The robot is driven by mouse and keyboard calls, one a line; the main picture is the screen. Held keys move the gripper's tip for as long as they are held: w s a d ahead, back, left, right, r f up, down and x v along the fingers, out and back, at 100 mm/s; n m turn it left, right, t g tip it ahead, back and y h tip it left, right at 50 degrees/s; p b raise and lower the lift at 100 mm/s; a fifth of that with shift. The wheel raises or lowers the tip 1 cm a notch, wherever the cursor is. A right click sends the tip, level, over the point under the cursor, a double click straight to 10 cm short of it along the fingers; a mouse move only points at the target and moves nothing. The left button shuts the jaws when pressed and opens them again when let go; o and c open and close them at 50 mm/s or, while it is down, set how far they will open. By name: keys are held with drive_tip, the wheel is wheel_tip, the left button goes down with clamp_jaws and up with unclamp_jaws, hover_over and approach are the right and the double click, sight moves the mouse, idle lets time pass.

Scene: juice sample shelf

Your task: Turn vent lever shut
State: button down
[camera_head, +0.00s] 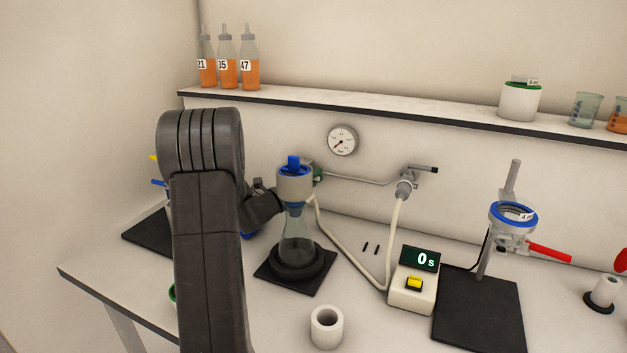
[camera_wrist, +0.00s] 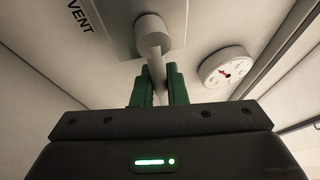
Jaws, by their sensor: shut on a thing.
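In the wrist view the vent lever has a pale round hub (camera_wrist: 152,32) on the wall panel, and its narrow light handle (camera_wrist: 156,66) runs down from the hub. My gripper (camera_wrist: 158,74) has its two green fingers on either side of the handle and is shut on it. A label reading VENT (camera_wrist: 82,16) is at the upper left, beside the hub. The lower end of the handle is hidden between the fingers. In the head view my dark arm and the filter flask (camera_head: 297,240) hide most of the gripper and lever.
A pressure gauge (camera_head: 342,140) is on the wall; it also shows in the wrist view (camera_wrist: 226,67). A wall tap (camera_head: 405,187) with a hose is to the right. A timer box (camera_head: 412,290), a white cup (camera_head: 326,327) and a clamp stand (camera_head: 480,305) stand on the bench.

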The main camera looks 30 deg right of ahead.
drive_tip(key=c, duration=1.5)
unclamp_jaws()
drive_tip(key=shift+o, duration=0.2)
drive_tip(key=shift+a+f, duration=0.1)
drive_tip(key=b+v, duration=0.1)
drive_tip(key=v, duration=0.6)
drive_tip(key=shift+a, duration=0.2)
drive_tip(key=p+x, duration=0.1)
drive_tip(key=x, duration=0.6)
drive_tip(key=shift+s+d, duration=0.1)
drive_tip(key=shift+d, duration=0.05)
drive_tip(key=shift+d+r+p, duration=0.25)
drive_tip(key=shift+r+p, duration=0.05)
drive_tip(key=shift+p, duration=0.25)
drive_tip(key=shift+a+r+n+p, duration=0.15)
drive_tip(key=shift+n+p, duration=0.35)
drive_tip(key=shift+p, duration=0.4)
drive_tip(key=shift+n+p, duration=0.3)
drive_tip(key=shift+p, duration=0.3)
